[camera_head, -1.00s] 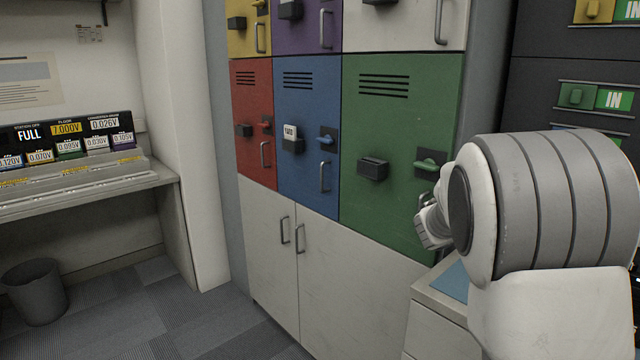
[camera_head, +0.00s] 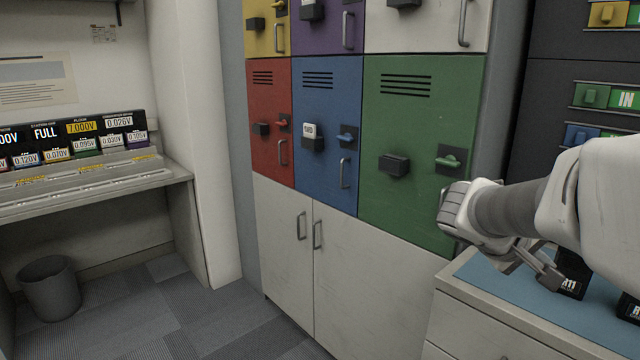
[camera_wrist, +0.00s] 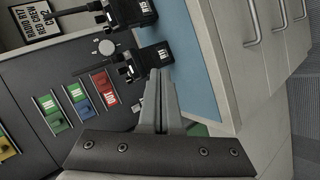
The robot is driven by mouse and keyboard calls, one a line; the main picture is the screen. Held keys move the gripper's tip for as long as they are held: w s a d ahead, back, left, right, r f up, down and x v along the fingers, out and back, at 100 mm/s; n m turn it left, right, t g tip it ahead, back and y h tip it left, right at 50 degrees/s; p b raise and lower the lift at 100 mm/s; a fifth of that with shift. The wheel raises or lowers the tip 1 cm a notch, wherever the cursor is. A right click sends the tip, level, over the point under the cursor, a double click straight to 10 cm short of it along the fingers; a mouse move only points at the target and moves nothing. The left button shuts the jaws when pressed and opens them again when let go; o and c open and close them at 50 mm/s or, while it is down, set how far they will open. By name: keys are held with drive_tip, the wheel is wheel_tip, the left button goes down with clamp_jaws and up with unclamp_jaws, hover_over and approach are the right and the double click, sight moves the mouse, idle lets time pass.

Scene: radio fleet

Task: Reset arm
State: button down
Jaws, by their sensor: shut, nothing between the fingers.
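My gripper (camera_head: 545,272) is at the right of the head view, low over a blue-topped counter (camera_head: 492,290). In the wrist view my gripper (camera_wrist: 161,84) shows its two fingers together, with nothing between them. Black radio units stand by the fingers on the counter; one such radio (camera_wrist: 155,57) appears just beyond the fingertips in the wrist view. I cannot tell whether the fingers touch it. Part of the counter is hidden behind my arm in the head view.
A green locker (camera_head: 415,210), a blue locker (camera_head: 325,180) and a red locker (camera_head: 270,150) stand shut behind my arm. A dark panel (camera_wrist: 75,75) with coloured switches is beside the counter. A charging shelf (camera_head: 90,185) and a bin (camera_head: 50,288) are at left. Carpet there is clear.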

drive_tip(key=s+a+f+t+y, duration=0.1)
drive_tip(key=s+a+f+y, duration=0.3)
drive_tip(key=s+a, duration=0.5)
drive_tip(key=s+a+f+t+y, duration=0.1)
drive_tip(key=s+a+y, duration=0.55)
drive_tip(key=a, duration=0.55)
wheel_tip(320, 180, up, 14)
drive_tip(key=p, duration=1.4)
drive_tip(key=shift+s+a+m, duration=0.3)
drive_tip(key=shift+s+m, duration=0.1)
drive_tip(key=shift+s, duration=0.05)
